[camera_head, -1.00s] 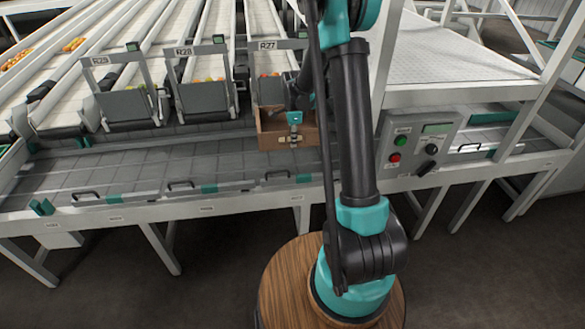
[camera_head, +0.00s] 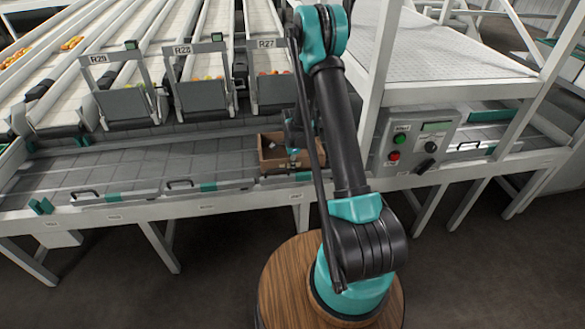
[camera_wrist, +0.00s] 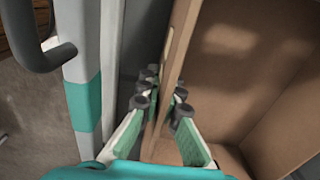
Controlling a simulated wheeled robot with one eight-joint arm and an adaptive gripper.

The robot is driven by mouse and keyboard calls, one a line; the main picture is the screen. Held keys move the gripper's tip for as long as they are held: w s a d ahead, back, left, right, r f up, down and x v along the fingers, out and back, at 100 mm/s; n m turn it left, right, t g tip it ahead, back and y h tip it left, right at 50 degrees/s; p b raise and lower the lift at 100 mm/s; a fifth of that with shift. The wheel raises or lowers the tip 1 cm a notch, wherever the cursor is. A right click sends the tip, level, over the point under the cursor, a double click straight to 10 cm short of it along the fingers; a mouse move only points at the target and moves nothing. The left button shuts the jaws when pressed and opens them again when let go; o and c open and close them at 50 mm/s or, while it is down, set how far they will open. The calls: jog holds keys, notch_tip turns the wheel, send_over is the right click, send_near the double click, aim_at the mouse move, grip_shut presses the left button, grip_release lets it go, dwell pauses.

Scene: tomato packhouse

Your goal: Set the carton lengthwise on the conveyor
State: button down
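The open-topped brown cardboard carton (camera_head: 270,165) is at the front edge of the grey conveyor (camera_head: 120,166), below the R27 chute. In the wrist view its near wall (camera_wrist: 178,45) runs roughly along the conveyor's front rail, slightly slanted, and its inside looks empty. My gripper (camera_head: 293,152) is at the carton's near wall. In the wrist view my gripper (camera_wrist: 162,103) has one finger on each side of this wall, closed on it. Whether the carton's underside touches the belt cannot be told.
Chutes R29 (camera_head: 124,103), R28 (camera_head: 202,96) and R27 (camera_head: 270,90) stand behind the conveyor. A control box (camera_head: 413,143) and a white frame post (camera_head: 378,85) are to the right. The belt left of the carton is clear. The front rail (camera_wrist: 82,70) has a dark handle (camera_wrist: 45,45).

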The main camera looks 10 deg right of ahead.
jog(key=shift+f, duration=0.25)
jog(key=c, duration=1.7)
grip_release()
notch_tip(320, 180, up, 12)
jog(key=shift+s+f, duration=0.1)
jog(key=s+d+r+n+t, duration=0.25)
jog(key=s+r+n, duration=0.65)
jog(key=s, duration=0.5)
jog(key=shift+s+d+r+n+t, duration=0.2)
jog(key=shift+s+n, duration=1.3)
jog(key=shift+s, duration=1.2)
jog(key=shift+s+d+r+n+t, duration=0.15)
jog(key=shift+s+d+n+t, duration=0.2)
jog(key=shift+s+n, duration=1.75)
jog(key=shift+s+d+r+n+t, duration=0.2)
jog(key=shift+s+n, duration=0.7)
jog(key=shift+s, duration=2.4)
